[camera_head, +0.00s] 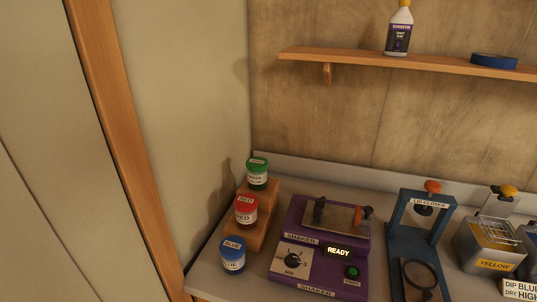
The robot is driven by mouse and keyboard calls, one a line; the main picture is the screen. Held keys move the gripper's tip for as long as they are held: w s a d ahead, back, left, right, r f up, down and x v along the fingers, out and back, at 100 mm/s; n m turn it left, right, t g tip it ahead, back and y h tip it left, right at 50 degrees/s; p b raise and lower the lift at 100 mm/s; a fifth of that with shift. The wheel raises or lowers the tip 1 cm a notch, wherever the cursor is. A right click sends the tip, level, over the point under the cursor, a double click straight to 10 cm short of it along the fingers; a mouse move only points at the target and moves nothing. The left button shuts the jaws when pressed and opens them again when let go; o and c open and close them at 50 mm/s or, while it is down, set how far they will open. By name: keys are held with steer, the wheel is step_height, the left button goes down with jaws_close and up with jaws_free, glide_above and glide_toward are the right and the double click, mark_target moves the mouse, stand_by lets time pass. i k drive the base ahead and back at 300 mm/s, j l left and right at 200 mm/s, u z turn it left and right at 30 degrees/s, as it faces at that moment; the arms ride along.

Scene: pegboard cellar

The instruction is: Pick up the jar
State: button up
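Three small jars stand at the left end of the bench, and the task does not say which one is meant. A green-lidded jar (257,174) is at the back on a wooden block. A red-lidded jar (245,210) marked RED stands in front of it, also on the wood. A blue-lidded jar (232,256) marked BLUE is nearest. All three are upright and apart from one another. My gripper is not in this view.
A purple shaker (310,288) showing READY sits right of the jars. A blue lid closer (408,220) and a yellow-labelled container (493,266) stand further right. A wall shelf (430,65) holds a glue bottle (399,30) and blue tape (494,61). The wall is close on the left.

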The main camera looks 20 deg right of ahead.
mark_target(256, 181)
steer(key=i+j+z, duration=0.35)
steer(key=i, duration=0.25)
steer(key=i+j+z, duration=0.2)
steer(key=j+z, duration=0.2)
steer(key=j, duration=0.2)
steer(key=i+j+z, duration=0.15)
steer(key=j, duration=0.2)
